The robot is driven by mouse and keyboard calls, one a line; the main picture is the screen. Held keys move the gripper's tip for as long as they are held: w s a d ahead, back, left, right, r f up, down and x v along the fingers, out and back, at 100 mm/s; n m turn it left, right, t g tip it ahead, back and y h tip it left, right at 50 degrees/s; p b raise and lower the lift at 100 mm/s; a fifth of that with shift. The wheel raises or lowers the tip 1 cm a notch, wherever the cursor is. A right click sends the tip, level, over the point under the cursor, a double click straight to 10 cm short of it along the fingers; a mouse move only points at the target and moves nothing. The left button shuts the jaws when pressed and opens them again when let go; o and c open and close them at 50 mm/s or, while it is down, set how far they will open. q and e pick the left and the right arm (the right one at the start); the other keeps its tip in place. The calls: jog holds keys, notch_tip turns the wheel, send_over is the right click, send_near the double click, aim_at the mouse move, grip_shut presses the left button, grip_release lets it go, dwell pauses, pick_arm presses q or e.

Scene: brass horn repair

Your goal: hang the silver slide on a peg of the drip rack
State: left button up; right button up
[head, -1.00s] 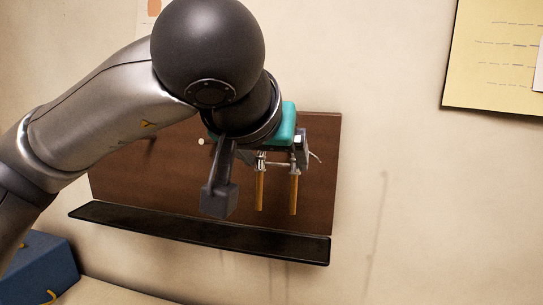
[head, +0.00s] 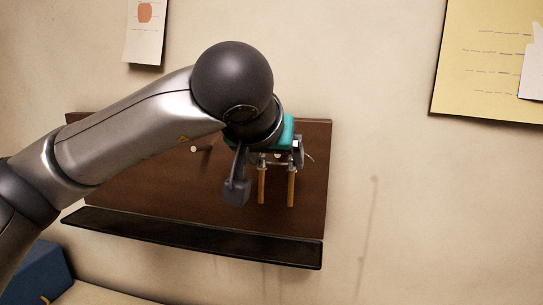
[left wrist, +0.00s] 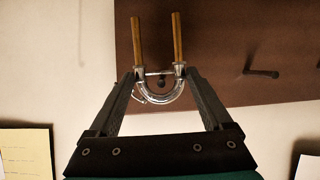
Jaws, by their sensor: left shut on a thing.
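The silver slide (left wrist: 158,97) has a silvery U-shaped bow and two brass-coloured legs. In the head view its legs (head: 291,188) hang down in front of the drip rack (head: 135,190), a brown board. My left gripper (left wrist: 161,73) is shut on the slide near its bow, a fingertip at each side. A dark round spot, perhaps a peg end, shows inside the bow in the left wrist view; I cannot tell whether the slide touches it. Another peg (left wrist: 262,73) is bare; its pale tip shows in the head view (head: 194,149). My right gripper is out of view.
A black drip ledge (head: 190,237) runs along the rack's bottom. A blue box (head: 35,272) stands at lower left. A yellow sheet (head: 480,65) and a small paper (head: 145,28) are on the wall.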

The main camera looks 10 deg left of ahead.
aim_at(277, 157)
pick_arm(q)
jog(key=w, duration=0.1)
jog(key=w+f, duration=0.1)
jog(key=w, duration=0.1)
jog(key=shift+w, duration=0.1)
jog(key=shift+w+f, duration=0.15)
dwell(0.9)
jog(key=o, duration=1.2)
